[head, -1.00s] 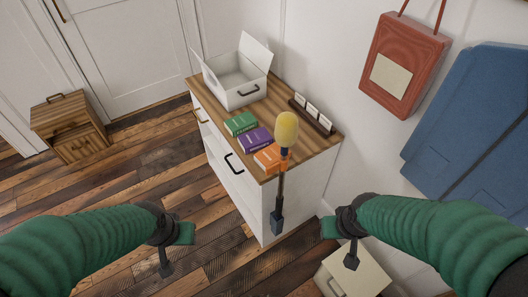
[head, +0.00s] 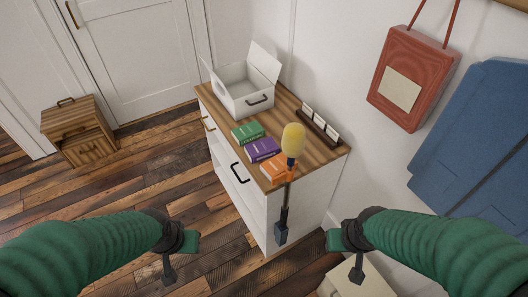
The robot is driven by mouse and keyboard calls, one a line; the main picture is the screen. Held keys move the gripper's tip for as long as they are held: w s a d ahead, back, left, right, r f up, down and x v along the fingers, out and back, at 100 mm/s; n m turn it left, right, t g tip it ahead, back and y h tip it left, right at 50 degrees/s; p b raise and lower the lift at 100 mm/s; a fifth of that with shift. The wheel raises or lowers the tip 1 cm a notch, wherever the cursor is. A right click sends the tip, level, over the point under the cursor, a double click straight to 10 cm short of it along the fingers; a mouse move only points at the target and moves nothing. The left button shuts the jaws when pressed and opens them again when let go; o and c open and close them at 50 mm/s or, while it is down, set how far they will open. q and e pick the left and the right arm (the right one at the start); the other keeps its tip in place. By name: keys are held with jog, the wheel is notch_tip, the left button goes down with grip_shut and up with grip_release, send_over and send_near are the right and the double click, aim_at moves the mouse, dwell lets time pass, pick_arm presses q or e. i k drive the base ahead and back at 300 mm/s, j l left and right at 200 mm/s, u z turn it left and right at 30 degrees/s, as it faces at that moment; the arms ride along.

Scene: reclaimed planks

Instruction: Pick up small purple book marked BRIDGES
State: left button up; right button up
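A small purple book (head: 263,150) lies flat on the wooden top of the white cabinet (head: 320,163), between a green book (head: 248,132) and an orange book (head: 275,170). Its cover lettering is too small to read. My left gripper (head: 181,257) is at the lower left, over the floor, well short of the cabinet. My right gripper (head: 345,256) is at the lower right, in front of the cabinet's right side. Both are away from the books. Their fingers are seen edge-on, so I cannot tell whether they are open.
A white open box (head: 243,98) and a card rack (head: 318,127) stand on the cabinet. A red bag (head: 420,65) and blue panel (head: 480,140) hang at right. A wooden crate (head: 75,120) stands at left.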

aim_at(266, 147)
jog(key=i+j+u, duration=0.2)
jog(key=i+j, duration=0.75)
jog(key=i, duration=0.25)
jog(key=l+u, duration=0.05)
